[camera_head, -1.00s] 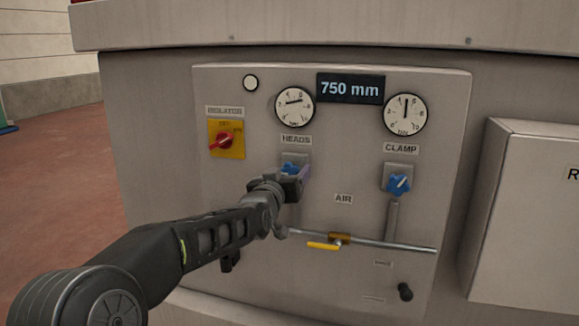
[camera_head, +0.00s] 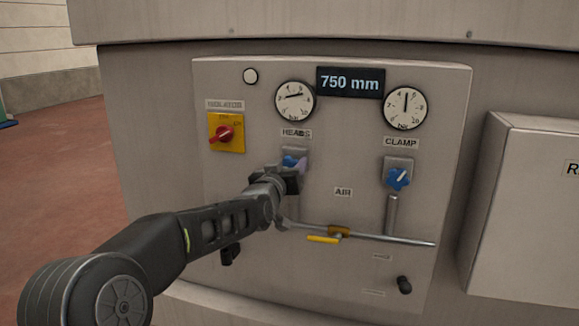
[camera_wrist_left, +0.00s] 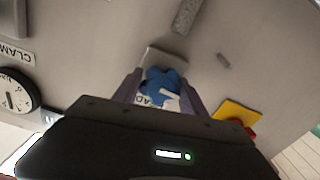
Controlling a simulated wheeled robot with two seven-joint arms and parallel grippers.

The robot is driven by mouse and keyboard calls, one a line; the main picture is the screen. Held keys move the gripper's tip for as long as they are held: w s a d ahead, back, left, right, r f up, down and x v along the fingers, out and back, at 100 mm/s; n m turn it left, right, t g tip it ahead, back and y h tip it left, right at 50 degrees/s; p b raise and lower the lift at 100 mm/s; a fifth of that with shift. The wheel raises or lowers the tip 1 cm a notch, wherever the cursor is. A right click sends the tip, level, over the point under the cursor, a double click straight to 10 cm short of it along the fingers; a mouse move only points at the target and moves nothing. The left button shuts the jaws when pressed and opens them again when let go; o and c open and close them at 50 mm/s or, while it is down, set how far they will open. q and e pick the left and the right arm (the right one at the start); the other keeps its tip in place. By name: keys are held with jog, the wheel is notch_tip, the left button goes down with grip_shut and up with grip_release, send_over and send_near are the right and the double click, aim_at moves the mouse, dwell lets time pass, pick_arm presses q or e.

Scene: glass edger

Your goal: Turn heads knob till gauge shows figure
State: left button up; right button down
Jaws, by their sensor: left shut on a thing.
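The blue heads knob (camera_head: 288,161) sits under the HEADS label (camera_head: 296,133), partly hidden by my left gripper (camera_head: 292,172). In the left wrist view the blue knob (camera_wrist_left: 162,86) lies between the two fingers of my left gripper (camera_wrist_left: 160,92), which is shut on it. A white pointer mark shows on the knob. The heads gauge (camera_head: 295,101) is a round white dial above the label, its needle pointing left and slightly down. A display (camera_head: 350,83) reads 750 mm. My right gripper is not in view.
The clamp gauge (camera_head: 405,107) and blue clamp knob (camera_head: 398,178) are to the right. A red isolator switch on a yellow plate (camera_head: 226,145) is to the left. A yellow valve lever (camera_head: 323,239) on a pipe sits below. A box (camera_head: 530,210) juts out at right.

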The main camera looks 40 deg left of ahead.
pick_arm(q)
jog(key=shift+c, duration=1.2)
jog(key=shift+m+b, duration=0.6)
jog(key=shift+m, duration=0.3)
jog(key=shift+m+b, duration=0.3)
jog(key=shift+m, duration=0.8)
jog(key=m, duration=0.3)
jog(key=shift+d+m, duration=0.1)
jog(key=shift+m, duration=0.2)
jog(key=shift+m+p, duration=0.3)
jog(key=shift+m, duration=1.3)
